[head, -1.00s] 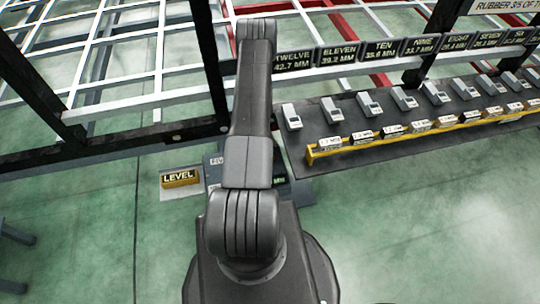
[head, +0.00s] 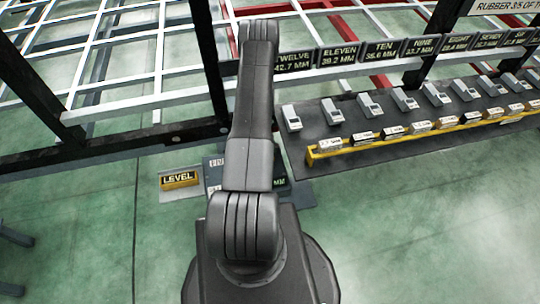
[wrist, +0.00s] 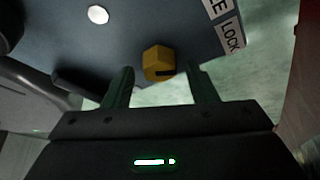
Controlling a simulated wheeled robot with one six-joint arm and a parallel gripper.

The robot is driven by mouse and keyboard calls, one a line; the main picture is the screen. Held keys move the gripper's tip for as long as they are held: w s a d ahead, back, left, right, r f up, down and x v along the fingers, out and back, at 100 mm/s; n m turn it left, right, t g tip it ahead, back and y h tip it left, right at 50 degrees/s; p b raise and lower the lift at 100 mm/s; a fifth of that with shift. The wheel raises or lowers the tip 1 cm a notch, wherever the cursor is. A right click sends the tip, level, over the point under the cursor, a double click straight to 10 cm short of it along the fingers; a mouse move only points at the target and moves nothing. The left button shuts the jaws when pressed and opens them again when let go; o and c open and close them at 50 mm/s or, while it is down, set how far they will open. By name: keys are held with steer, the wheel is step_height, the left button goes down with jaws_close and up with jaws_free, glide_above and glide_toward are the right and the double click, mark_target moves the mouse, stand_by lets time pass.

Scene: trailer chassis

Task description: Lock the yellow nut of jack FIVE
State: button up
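A yellow hexagonal nut (wrist: 158,61) with a dark slot on its lower face shows in the wrist view, against a dark grey plate (wrist: 110,45). A white label reading LOCK (wrist: 231,37) is at the right of the plate. Above it another label ends in E. My gripper (wrist: 161,84) is open, one finger to the lower left of the nut and one to the lower right. The nut lies beyond the fingertips, and I see no contact. In the head view my arm covers the gripper and the nut. Part of a FIVE sign (head: 217,162) shows beside my arm.
A yellow LEVEL block (head: 180,180) sits on a pale plate left of my arm. To the right, a dark bench (head: 350,165) carries several grey devices and a yellow rail (head: 345,149) with labelled blocks. The black and white chassis frame (head: 110,150) spans behind. Open green floor lies in front.

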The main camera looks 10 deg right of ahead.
step_height(320, 180, up, 10)
steer(key=p, duration=0.2)
stand_by(0.5)
